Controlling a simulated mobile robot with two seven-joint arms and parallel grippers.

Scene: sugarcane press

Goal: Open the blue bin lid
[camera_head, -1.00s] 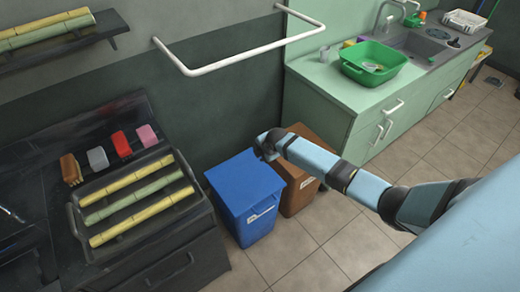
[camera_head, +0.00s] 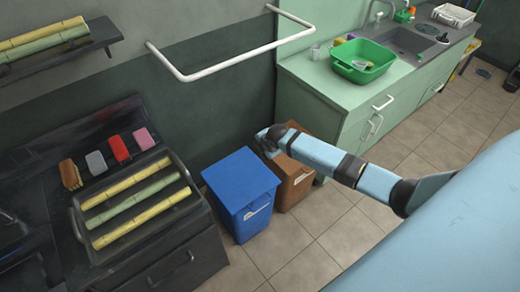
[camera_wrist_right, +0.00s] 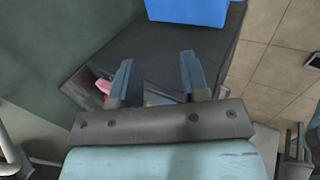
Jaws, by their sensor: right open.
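The blue bin stands on the floor right of the dark counter, with its flat blue lid (camera_head: 240,178) shut and a white label on its front (camera_head: 256,211). Part of the blue bin also shows at the top of the right wrist view (camera_wrist_right: 187,10). My right arm reaches in from the right, and its end is near the lid's back right corner, above the brown bin. My right gripper (camera_wrist_right: 157,75) is open and empty, with the blue bin beyond its fingertips. In the head view its fingers cannot be made out. My left gripper is not in view.
A brown bin (camera_head: 297,182) stands right beside the blue one, partly hidden by my arm. The dark counter (camera_head: 185,250) with a tray of cane is close on the left. A white wall rail (camera_head: 235,65) is above. Floor tiles (camera_head: 275,255) in front are clear.

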